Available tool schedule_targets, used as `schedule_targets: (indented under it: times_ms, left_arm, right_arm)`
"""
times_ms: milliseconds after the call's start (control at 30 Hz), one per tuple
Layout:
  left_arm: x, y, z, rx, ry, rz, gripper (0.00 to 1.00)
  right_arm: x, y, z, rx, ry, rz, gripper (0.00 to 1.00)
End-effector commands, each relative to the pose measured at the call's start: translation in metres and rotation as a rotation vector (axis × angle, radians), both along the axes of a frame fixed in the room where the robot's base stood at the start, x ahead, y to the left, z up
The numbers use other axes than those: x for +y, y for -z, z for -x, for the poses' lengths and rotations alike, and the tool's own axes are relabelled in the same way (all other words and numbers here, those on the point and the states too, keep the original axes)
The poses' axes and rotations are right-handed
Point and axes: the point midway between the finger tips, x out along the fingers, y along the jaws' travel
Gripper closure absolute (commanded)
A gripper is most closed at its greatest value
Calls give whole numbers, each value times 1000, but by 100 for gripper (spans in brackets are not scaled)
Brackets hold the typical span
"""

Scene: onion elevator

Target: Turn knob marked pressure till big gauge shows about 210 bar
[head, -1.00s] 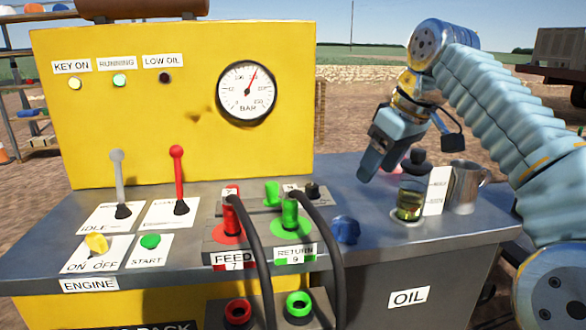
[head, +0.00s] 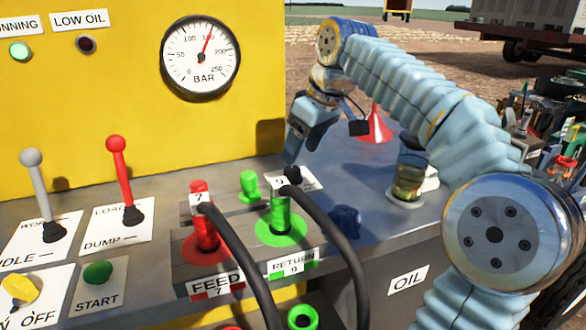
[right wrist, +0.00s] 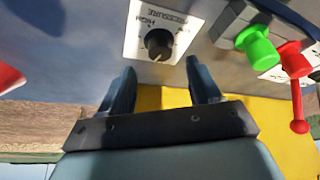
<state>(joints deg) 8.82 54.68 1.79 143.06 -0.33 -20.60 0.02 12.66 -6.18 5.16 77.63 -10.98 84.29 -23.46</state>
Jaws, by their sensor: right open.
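The dark pressure knob (right wrist: 158,42) sits on a white plate marked PRESSURE and HIGH in the right wrist view. In the head view the knob (head: 292,174) shows just under my right gripper (head: 293,158). In the right wrist view my right gripper (right wrist: 161,72) is open, its two fingers apart and the knob just beyond and between the tips. Nothing is held. The big gauge (head: 201,57), marked BAR, has a red needle pointing to the upper right, at about 150. My left gripper is not in view.
Green and red hose couplings (head: 280,215) with black hoses stand left of and in front of the knob. Red and grey levers (head: 126,180) stand further left.

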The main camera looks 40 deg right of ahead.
Motion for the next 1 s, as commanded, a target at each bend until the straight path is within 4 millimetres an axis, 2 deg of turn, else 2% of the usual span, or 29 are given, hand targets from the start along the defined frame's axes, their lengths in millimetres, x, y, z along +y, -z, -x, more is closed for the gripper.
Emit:
schedule_targets:
  times_ms: [33, 100, 300, 700, 1000]
  left_arm:
    - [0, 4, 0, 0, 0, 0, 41]
    - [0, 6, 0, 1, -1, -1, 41]
    - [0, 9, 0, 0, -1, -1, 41]
    - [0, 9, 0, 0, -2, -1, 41]
    - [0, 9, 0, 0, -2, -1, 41]
  right_arm:
    - [1, 14, -4, 4, 1, -1, 37]
    - [2, 26, -9, 3, 1, -1, 37]
    - [4, 50, -20, 1, 0, -1, 37]
    - [4, 56, -23, -1, 0, 0, 39]
    - [4, 56, -23, -1, 0, 0, 85]
